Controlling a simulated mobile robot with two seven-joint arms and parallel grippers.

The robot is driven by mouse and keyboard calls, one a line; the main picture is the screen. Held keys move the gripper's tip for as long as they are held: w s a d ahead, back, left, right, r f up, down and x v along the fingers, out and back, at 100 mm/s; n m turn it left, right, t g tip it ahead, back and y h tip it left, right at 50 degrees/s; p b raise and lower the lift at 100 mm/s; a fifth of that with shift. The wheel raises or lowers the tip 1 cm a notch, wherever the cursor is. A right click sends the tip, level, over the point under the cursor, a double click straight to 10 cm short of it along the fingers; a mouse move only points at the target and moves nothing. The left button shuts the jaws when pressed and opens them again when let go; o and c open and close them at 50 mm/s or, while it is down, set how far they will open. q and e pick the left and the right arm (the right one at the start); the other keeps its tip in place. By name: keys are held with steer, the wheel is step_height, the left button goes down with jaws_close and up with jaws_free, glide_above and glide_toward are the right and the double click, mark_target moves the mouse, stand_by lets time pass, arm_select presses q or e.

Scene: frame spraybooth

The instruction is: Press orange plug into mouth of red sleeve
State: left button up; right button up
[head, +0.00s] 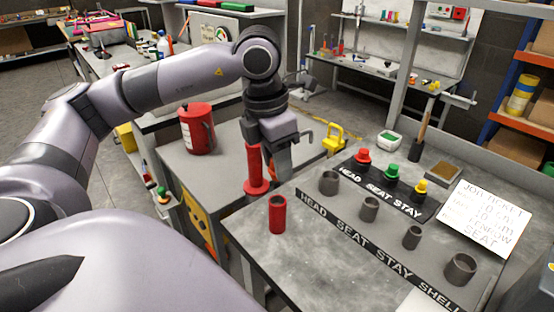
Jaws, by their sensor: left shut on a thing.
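A red sleeve (278,216) stands upright near the left edge of the front table, its dark round mouth facing up. My left gripper (268,160) is shut on a red flanged cylinder (255,166), held upright with its wide flange at the bottom, behind and left of the sleeve and apart from it. I cannot tell whether the flange touches a surface. A reddish-orange plug (363,158) stands on the dark labelled strip at the back, beside a green plug (392,171) and a yellow plug (420,188). My right gripper is not in view.
Several grey hollow sleeves (369,208) stand along a label strip on the front table (310,262). A job ticket (485,219) lies at the right. A red canister (197,130) and a yellow padlock-shaped object (334,141) stand behind. The table left of the grey sleeves is mostly clear.

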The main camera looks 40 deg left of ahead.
mark_target(275, 178)
arm_select(q)
steer(key=shift+f+b, duration=2)
steer(key=shift+f, duration=0.35)
steer(key=shift+f+b, duration=1.15)
steer(key=shift+b, duration=0.2)
steer(key=o, duration=1.1)
